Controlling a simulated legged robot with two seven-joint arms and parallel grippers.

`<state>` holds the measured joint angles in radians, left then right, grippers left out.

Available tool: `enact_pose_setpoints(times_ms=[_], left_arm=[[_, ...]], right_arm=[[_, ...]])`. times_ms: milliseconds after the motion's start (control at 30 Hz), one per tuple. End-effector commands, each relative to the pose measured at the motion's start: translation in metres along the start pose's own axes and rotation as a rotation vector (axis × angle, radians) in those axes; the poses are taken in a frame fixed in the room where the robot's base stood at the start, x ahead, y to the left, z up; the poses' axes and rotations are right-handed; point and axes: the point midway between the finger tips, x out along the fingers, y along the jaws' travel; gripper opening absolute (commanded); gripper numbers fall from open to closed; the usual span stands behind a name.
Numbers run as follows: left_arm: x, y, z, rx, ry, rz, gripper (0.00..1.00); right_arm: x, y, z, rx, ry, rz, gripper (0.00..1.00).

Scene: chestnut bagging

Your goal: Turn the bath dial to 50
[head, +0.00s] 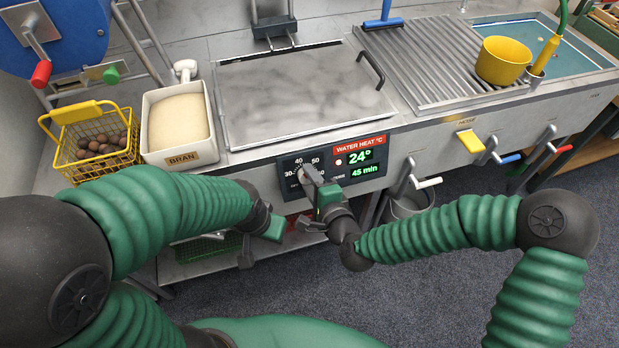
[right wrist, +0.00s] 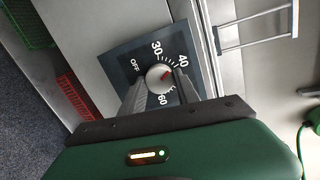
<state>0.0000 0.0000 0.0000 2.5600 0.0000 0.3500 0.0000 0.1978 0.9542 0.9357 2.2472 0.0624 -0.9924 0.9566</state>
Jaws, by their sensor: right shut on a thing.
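The bath dial (head: 304,175) sits on the dark control panel on the front of the bath, partly hidden by my right gripper (head: 312,176). In the right wrist view the round grey knob (right wrist: 157,76) is between the fingertips of my right gripper (right wrist: 160,84), which is shut on it. A red mark on the knob points towards the side of the 40. The 50 is hidden there by a finger, so the exact setting is unclear. The display (head: 360,163) reads 24° and 45 min. My left gripper (head: 262,240) hangs in front of the counter, apart from the dial; its jaws are unclear.
The bath's lid (head: 300,90) is closed above the panel. A bran box (head: 178,158) and a yellow basket (head: 68,150) of chestnuts stand to the left. A yellow bowl (head: 500,60) stands on the ridged drainer. Levers and a bucket (head: 408,206) are right of the panel.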

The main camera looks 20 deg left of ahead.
Motion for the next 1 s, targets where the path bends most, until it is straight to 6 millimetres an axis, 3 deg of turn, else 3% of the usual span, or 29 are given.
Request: enact_pose_setpoints(times_ms=[1000], left_arm=[[-0.011,0.0,-0.003,0.0,0.0,0.0,0.0]], right_arm=[[0.001,0.009,-0.002,0.958,-0.013,-0.07,0.0]])
